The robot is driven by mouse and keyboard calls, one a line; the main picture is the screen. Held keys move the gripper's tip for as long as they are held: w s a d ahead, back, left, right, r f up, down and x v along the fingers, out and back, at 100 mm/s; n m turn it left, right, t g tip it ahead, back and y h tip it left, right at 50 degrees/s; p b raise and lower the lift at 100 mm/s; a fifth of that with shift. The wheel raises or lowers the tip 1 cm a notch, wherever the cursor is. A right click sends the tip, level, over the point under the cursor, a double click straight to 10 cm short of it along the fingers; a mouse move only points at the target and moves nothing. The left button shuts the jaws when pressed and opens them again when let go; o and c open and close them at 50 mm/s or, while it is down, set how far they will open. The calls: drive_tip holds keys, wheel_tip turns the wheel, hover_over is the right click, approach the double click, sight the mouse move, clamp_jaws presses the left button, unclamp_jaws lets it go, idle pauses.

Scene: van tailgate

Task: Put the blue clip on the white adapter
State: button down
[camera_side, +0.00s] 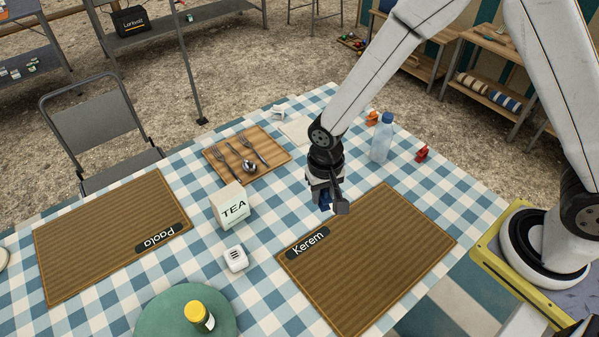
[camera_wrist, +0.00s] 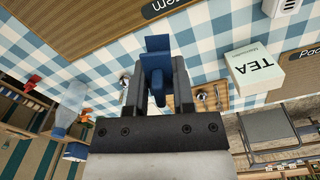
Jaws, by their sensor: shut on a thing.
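My gripper (camera_side: 328,200) is shut on the blue clip (camera_wrist: 157,58), which sticks out past the fingertips in the wrist view. In the side view the clip is mostly hidden by the gripper, just above the table near the back left edge of the Kerem mat. The white adapter (camera_side: 235,259), a small rounded block with dark slots on top, lies on the checked cloth left of the Kerem mat. It also shows at the top right of the wrist view (camera_wrist: 285,6). My gripper is apart from it, to its right and farther back.
A TEA box (camera_side: 232,206) stands behind the adapter. A green plate (camera_side: 176,318) with a yellow-capped jar (camera_side: 199,317) is at the front. A cutlery tray (camera_side: 223,169), water bottle (camera_side: 381,139) and red clip (camera_side: 421,153) stand farther back. The Kerem mat (camera_side: 375,258) is otherwise bare.

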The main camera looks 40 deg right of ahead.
drive_tip(key=s+a+r+n, duration=0.1)
drive_tip(key=s+a+n, duration=0.2)
drive_tip(key=a, duration=0.9)
drive_tip(key=shift+s+a+r, duration=0.2)
drive_tip(key=shift+s+a, duration=0.1)
drive_tip(key=shift+s, duration=0.25)
hover_over(233, 253)
wheel_tip(233, 253, down, 9)
drive_tip(key=shift+s+d+f, duration=0.15)
drive_tip(key=shift+f, duration=0.05)
drive_tip(key=shift+f, duration=0.1)
drive_tip(key=shift+f, duration=1.7)
